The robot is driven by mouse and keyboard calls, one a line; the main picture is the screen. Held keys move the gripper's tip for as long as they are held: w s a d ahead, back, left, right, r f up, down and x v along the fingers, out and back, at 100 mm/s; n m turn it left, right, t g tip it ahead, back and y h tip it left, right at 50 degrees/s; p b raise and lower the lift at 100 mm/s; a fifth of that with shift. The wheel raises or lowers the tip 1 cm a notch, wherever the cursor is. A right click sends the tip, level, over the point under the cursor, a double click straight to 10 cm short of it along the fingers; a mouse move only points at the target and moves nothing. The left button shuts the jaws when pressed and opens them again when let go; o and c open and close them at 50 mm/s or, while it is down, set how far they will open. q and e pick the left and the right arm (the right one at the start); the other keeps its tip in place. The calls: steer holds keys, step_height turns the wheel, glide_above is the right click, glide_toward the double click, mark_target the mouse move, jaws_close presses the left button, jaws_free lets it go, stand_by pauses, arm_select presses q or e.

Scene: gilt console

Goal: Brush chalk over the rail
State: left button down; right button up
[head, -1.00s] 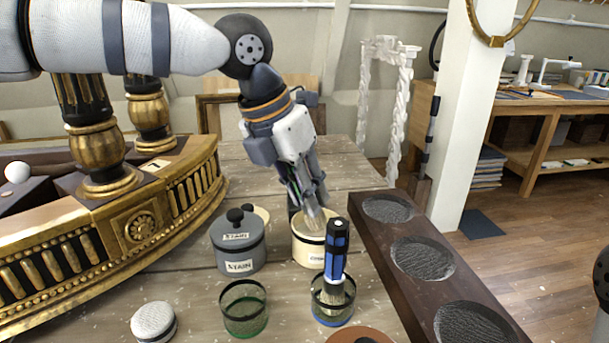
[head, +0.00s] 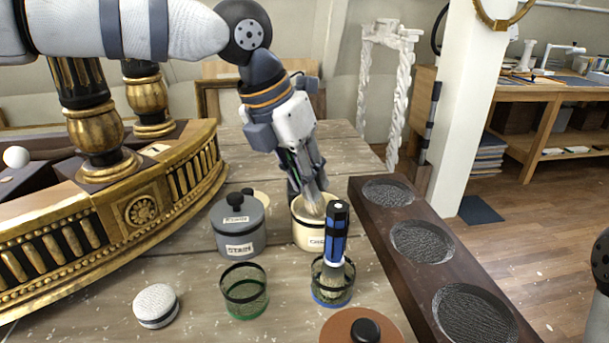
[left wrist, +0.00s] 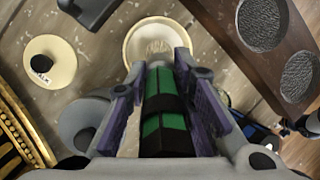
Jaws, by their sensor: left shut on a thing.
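My left gripper (head: 306,178) is shut on a green-and-black-handled brush (left wrist: 163,120), pointing down. Its pale bristles (head: 313,203) are at the mouth of a cream pot (head: 308,236), whose label is hard to read; in the left wrist view they lie within the rim of the cream pot (left wrist: 133,50). How deep they reach is unclear. The gilt console's rail (head: 140,211), with gold balusters, curves across the left. A blue-handled brush (head: 336,232) stands in a blue-rimmed mesh cup (head: 332,290). My right gripper is not in view.
A grey lidded pot marked STAIN (head: 238,228) stands left of the cream pot. An empty green-rimmed mesh cup (head: 244,292), a white-topped round pad (head: 155,305) and a brown lid (head: 335,328) are in front. A dark tray with round wells (head: 455,268) lies right.

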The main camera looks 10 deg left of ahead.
arm_select(q)
steer(key=shift+f, duration=0.6)
stand_by(1.0)
steer(key=shift+r, duration=3.6)
